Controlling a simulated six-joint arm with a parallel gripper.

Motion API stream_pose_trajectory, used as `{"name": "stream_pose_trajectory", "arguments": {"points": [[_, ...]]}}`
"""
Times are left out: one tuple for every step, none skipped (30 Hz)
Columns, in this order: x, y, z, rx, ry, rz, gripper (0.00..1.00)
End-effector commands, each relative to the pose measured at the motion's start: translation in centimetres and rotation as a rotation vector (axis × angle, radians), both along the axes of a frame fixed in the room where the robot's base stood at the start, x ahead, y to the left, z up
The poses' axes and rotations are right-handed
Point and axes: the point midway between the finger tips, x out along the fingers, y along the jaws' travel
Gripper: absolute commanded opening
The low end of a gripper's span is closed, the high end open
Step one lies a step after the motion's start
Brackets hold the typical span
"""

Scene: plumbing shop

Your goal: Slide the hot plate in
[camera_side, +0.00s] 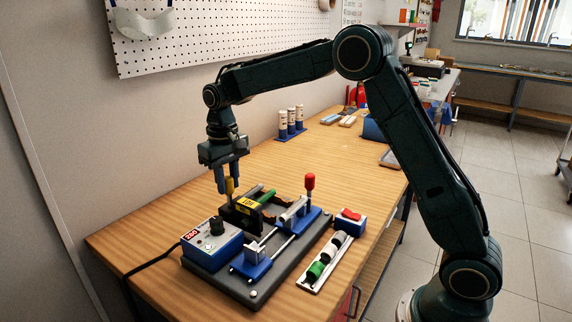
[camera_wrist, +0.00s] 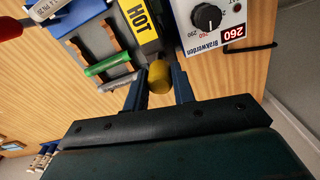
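The hot plate (camera_side: 245,206) is a dark block with a yellow HOT label. It stands upright on the dark fixture base (camera_side: 222,286) beside the blue controller (camera_side: 212,245); the wrist view also shows the hot plate (camera_wrist: 141,24). My gripper (camera_side: 228,189) points down with one finger on each side of the plate's yellow handle (camera_wrist: 159,77). The fingers appear closed against the handle, with little or no gap. A green pipe (camera_side: 266,196) and a light grey pipe (camera_side: 292,210) lie near the plate. The plate's lower edge is partly hidden.
A red-knobbed lever (camera_side: 310,182) rises from the fixture's blue carriage. A tray with green, white and black pieces (camera_side: 323,261) and a blue box with a red switch (camera_side: 347,219) lie to the right. White bottles (camera_side: 290,122) stand behind. Bare bench lies between.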

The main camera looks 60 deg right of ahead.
Motion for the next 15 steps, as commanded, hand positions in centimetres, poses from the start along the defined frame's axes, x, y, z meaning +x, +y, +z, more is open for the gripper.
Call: {"name": "stream_pose_trajectory", "arguments": {"points": [[0.0, 0.0, 0.0, 0.000, 0.000, 0.000, 0.15], [0.0, 0.0, 0.0, 0.000, 0.000, 0.000, 0.10], [0.0, 0.0, 0.0, 0.000, 0.000, 0.000, 0.02], [0.0, 0.0, 0.0, 0.000, 0.000, 0.000, 0.00], [0.0, 0.0, 0.0, 0.000, 0.000, 0.000, 0.00], [0.0, 0.0, 0.0, 0.000, 0.000, 0.000, 0.00], [0.0, 0.0, 0.0, 0.000, 0.000, 0.000, 0.00], [0.0, 0.0, 0.0, 0.000, 0.000, 0.000, 0.00], [-0.1, 0.0, 0.1, 0.000, 0.000, 0.000, 0.00], [-0.1, 0.0, 0.1, 0.000, 0.000, 0.000, 0.00], [-0.2, 0.0, 0.1, 0.000, 0.000, 0.000, 0.00], [-0.4, 0.0, 0.1, 0.000, -0.001, 0.000, 0.00], [-0.6, 0.0, 0.1, 0.000, 0.000, 0.000, 0.00], [-0.8, 0.0, 0.1, 0.000, 0.000, 0.000, 0.00], [-1.1, 0.0, 0.1, 0.000, -0.001, 0.000, 0.00]]}}
